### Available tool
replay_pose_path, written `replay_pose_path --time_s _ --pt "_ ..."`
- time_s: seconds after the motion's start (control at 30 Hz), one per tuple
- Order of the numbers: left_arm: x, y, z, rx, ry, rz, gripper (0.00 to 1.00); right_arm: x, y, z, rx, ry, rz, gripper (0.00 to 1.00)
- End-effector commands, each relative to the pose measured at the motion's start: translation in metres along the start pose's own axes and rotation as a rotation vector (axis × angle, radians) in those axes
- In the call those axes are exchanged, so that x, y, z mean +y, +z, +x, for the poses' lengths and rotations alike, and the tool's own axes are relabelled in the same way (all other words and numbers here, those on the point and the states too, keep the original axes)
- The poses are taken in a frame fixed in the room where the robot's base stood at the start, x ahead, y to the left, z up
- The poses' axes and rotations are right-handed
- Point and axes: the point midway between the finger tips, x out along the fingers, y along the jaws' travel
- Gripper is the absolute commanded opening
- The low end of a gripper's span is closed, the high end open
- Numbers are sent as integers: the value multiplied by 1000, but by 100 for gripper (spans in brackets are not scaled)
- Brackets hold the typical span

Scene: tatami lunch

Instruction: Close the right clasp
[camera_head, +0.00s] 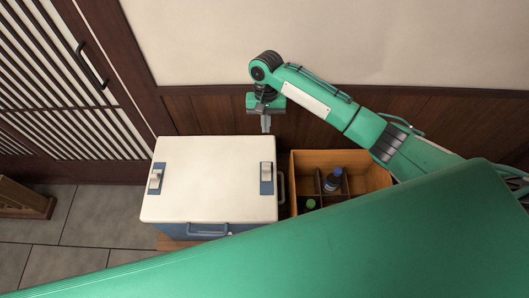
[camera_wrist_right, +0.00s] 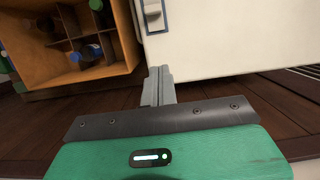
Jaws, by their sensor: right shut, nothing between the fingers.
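The cooler box has a white lid (camera_head: 210,195) that lies flat and looks shut on a blue body. The right clasp (camera_head: 266,172), a pale lever on a blue plate, is near the lid's right edge. It also shows in the right wrist view (camera_wrist_right: 152,12) at the top, partly cut off. I cannot tell whether it is fastened. The left clasp (camera_head: 155,180) is near the left edge. My right gripper (camera_head: 265,127) is shut and empty, just beyond the lid's back right corner, apart from the clasp. Its fingers show in the right wrist view (camera_wrist_right: 158,83). My left gripper is not in view.
A wooden divided crate (camera_head: 368,176) stands right of the cooler, holding bottles, one with a blue cap (camera_head: 333,180). A wood-panelled wall (camera_head: 205,112) rises behind. A slatted door (camera_head: 60,85) is at left. My green arm covers the foreground.

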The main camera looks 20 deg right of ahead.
Motion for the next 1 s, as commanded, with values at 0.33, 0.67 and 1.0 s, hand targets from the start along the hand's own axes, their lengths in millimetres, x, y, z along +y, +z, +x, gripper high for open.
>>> replay_pose_path --time_s 0.33,0.67,1.0 --pt "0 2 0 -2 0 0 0 1 -1 -2 -3 4 7 0" --pt "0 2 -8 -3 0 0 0 1 0 26 -5 6 7 0" --pt "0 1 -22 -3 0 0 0 2 0 99 -5 6 7 0"
